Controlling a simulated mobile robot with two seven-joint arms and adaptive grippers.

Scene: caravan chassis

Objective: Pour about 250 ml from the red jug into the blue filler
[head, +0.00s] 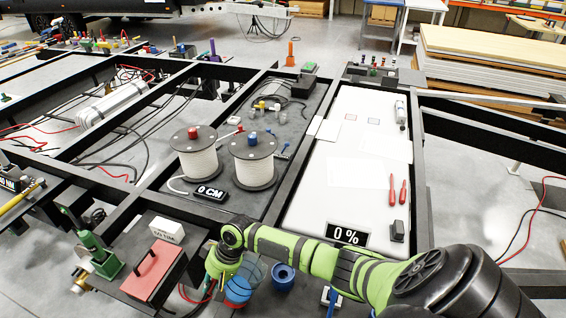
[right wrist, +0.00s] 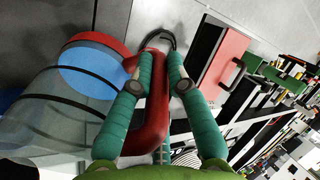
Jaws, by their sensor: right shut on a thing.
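My right gripper (head: 224,268) is low in the front middle of the head view. In the right wrist view, its two teal fingers (right wrist: 158,85) are closed around the red handle (right wrist: 157,128) of the jug. The jug (right wrist: 50,115) has a clear wall with dark bands, a red rim and a blue disc showing inside. In the head view the jug (head: 238,290) is partly hidden by the gripper; its tilt is hard to tell. The blue filler (head: 284,274), a round blue piece with a dark hole, stands just right of the jug, apart from it. My left gripper is not in view.
A red case (head: 150,270) with a black handle lies left of the gripper. A white label block (head: 167,229) stands behind it. A "0 %" display (head: 346,236) lies on the white panel. Two cable reels, a green tool and black chassis beams surround the area.

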